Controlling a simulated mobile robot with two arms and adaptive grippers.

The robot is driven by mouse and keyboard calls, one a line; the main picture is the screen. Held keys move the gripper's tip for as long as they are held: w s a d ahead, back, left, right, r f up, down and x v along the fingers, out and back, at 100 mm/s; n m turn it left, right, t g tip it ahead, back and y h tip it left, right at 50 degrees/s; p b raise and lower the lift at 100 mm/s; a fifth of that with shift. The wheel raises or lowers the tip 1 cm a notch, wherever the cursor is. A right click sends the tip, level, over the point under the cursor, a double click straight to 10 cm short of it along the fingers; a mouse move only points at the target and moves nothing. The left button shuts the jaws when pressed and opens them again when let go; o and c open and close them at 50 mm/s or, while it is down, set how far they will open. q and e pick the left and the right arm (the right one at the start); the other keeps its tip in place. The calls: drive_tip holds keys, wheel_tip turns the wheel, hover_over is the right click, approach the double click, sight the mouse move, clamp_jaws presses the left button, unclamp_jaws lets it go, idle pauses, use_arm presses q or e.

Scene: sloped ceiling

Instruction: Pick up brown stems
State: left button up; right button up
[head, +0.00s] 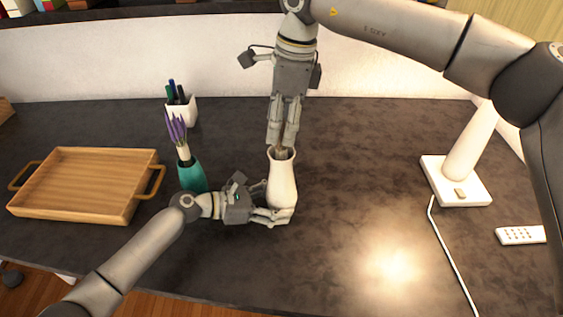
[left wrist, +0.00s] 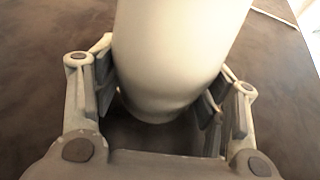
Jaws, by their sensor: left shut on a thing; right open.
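A white vase (head: 282,182) stands on the dark table. My left gripper (head: 284,214) is shut around the lower part of the vase from the left; in the left wrist view its fingers (left wrist: 160,100) lie on both sides of the white vase (left wrist: 175,50). The brown stems (head: 282,150) show at the mouth of the vase, mostly hidden by the fingers above. My right gripper (head: 283,135) points down right above the vase mouth, open, with its fingers around the upper part of the stems. Whether the fingers touch the stems I cannot tell.
A teal vase (head: 191,176) with purple flowers stands left of my left gripper. Behind it is a white pen cup (head: 184,110). A wooden tray (head: 88,181) lies at left. A white lamp (head: 457,180) with a cord and a white remote (head: 521,235) are at right. The table's front middle is clear.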

drive_tip(key=c, duration=1)
wheel_tip(320, 180, up, 10)
drive_tip(key=shift+r, duration=0.1)
use_arm(q)
drive_tip(key=o, duration=0.9)
drive_tip(key=shift+c, duration=0.2)
drive_tip(key=v, duration=0.7)
drive_tip(key=shift+s+a, duration=0.15)
drive_tip(key=shift+a, duration=0.1)
drive_tip(key=shift+r, duration=0.1)
drive_tip(key=shift+r, duration=0.1)
